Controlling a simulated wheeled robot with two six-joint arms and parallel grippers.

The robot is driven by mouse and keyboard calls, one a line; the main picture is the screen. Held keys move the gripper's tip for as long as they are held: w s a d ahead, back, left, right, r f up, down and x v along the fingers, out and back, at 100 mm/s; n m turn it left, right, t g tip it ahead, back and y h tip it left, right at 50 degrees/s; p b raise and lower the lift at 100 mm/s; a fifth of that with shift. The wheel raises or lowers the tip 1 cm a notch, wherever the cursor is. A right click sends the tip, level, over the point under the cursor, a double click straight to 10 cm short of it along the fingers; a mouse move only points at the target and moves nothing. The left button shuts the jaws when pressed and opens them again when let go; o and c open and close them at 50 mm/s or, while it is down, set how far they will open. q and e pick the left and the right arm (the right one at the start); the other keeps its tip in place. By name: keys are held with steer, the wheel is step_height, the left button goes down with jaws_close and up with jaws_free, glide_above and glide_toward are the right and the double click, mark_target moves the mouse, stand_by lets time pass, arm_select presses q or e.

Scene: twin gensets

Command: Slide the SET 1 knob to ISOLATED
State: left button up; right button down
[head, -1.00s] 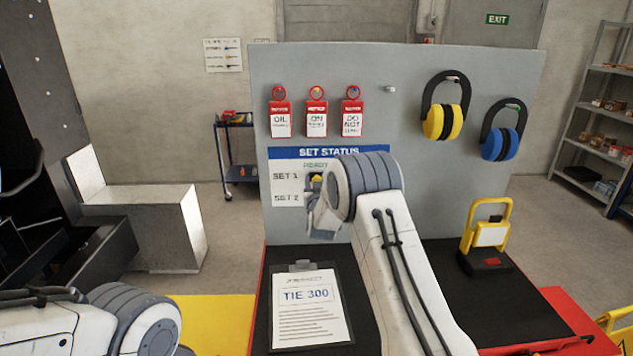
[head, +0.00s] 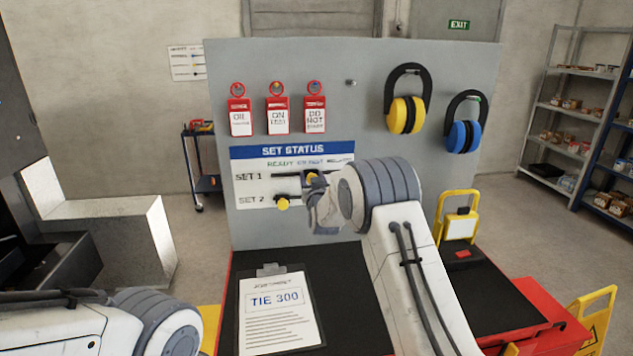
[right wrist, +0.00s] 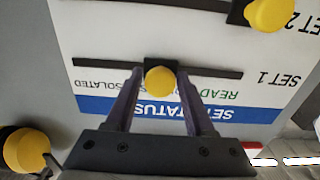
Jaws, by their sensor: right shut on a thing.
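The SET 1 knob (head: 311,178) is yellow and sits on the upper dark slot of the SET STATUS board (head: 246,172). In the right wrist view, which shows the board upside down, the knob (right wrist: 160,80) is near the middle of its slot, between the READY label (right wrist: 222,88) and the ISOLATED label (right wrist: 96,83). My right gripper (right wrist: 159,74) is shut on this knob, one finger on each side. In the head view the right gripper (head: 314,188) partly hides the slot. My left gripper is out of view; only its arm shows at lower left.
The yellow SET 2 knob (head: 283,204) sits close below on its own slot. Red tags (head: 277,115) and yellow and blue ear defenders (head: 407,113) hang above. A clipboard (head: 278,310) and a yellow-handled padlock-shaped item (head: 458,228) are on the black bench top.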

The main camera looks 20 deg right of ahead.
steer(key=shift+c, duration=2.4)
jaws_free()
steer(key=shift+s, duration=0.1)
steer(key=shift+s, duration=0.25)
steer(key=s+a+b, duration=0.1)
steer(key=s+b, duration=0.2)
steer(key=s, duration=0.6)
steer(key=shift+s+b, duration=0.3)
steer(key=shift+s, duration=0.05)
steer(key=shift+a, duration=0.1)
